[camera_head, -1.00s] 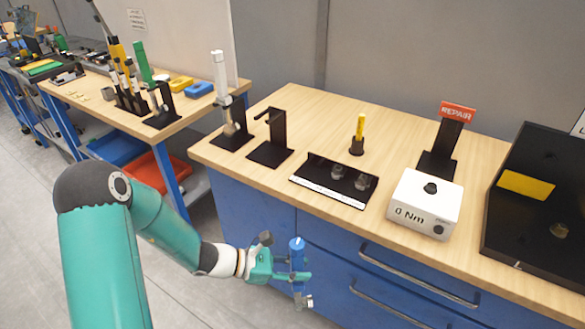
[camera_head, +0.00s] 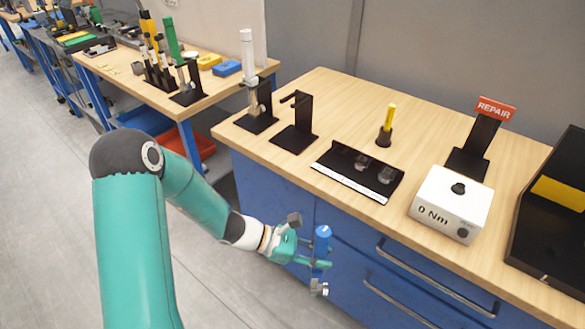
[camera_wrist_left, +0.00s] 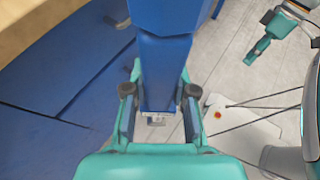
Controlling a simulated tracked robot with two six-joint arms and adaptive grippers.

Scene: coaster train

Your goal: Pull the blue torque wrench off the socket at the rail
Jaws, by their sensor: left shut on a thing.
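The blue torque wrench (camera_head: 322,240) is in my left gripper (camera_head: 318,264), roughly upright, in front of the workbench's blue drawers. Its silvery head (camera_head: 319,288) hangs below the fingers. In the left wrist view the wrench's blue body (camera_wrist_left: 165,65) runs down between the two fingers of my left gripper (camera_wrist_left: 160,108), which are shut on it. The wrench is clear of the bench top, and no socket shows on its head. The rail and its socket are not in view. A teal part (camera_wrist_left: 268,42) at the wrist view's upper right looks like my right gripper; its jaws are unclear.
The wooden workbench (camera_head: 345,95) carries black stands, a black tray (camera_head: 335,165), a yellow-handled tool (camera_head: 389,120), a white "0 Nm" box (camera_head: 452,192) and a red REPAIR sign (camera_head: 495,108). Drawer handles (camera_head: 420,272) stick out near the wrench. Floor (camera_head: 40,200) at left is clear.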

